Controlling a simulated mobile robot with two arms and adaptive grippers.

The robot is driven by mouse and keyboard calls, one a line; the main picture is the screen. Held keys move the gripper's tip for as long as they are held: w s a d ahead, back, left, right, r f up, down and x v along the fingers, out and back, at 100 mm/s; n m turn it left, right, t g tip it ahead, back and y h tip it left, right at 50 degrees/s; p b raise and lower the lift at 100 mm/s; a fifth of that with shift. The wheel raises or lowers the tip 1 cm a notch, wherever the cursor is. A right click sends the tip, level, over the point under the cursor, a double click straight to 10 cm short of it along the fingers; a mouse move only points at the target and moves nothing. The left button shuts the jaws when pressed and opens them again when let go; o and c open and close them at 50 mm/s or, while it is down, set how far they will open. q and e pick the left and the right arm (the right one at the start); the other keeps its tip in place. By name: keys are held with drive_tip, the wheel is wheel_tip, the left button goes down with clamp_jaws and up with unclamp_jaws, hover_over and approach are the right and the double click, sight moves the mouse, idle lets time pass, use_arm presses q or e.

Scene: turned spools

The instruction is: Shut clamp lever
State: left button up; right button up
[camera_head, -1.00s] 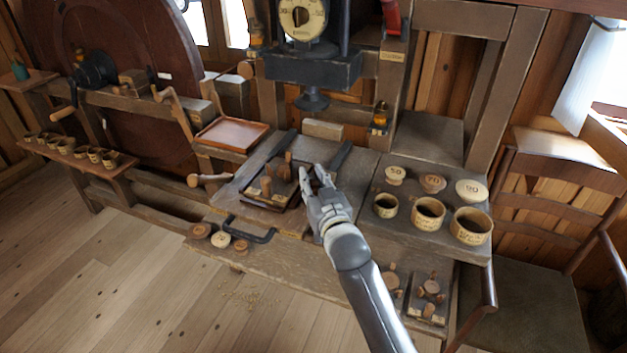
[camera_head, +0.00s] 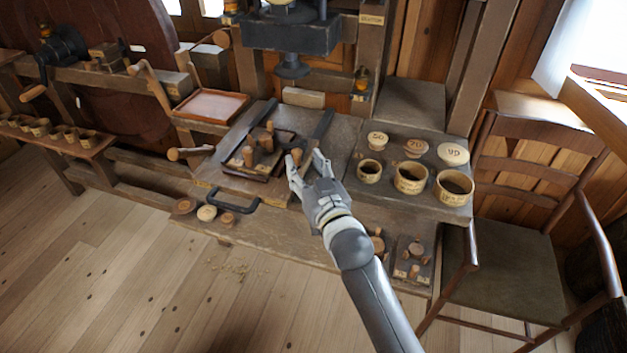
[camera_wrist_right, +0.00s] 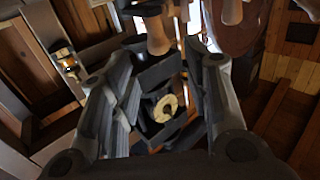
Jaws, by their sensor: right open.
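The clamp fixture (camera_head: 250,170) is a dark plate with upright wooden pegs (camera_head: 266,143) on the middle of the bench. A wooden knob (camera_head: 296,156) stands at its right side and looks like the lever's handle; its shaft and pivot are hard to make out. My right gripper (camera_head: 307,164) is open and empty, its left fingertip close to this knob; I cannot tell whether they touch. In the right wrist view my gripper (camera_wrist_right: 162,60) has its fingers spread, with a wooden handle (camera_wrist_right: 157,34) showing beyond and between them. My left gripper is out of view.
Dark rails (camera_head: 323,124) flank the fixture under the press head (camera_head: 292,66). Wooden cups (camera_head: 410,179) and numbered lids (camera_head: 415,147) stand to the right. A reddish tray (camera_head: 210,105) is at the left. A black handle (camera_head: 233,202) juts from the front edge.

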drive_tip(key=v, duration=0.5)
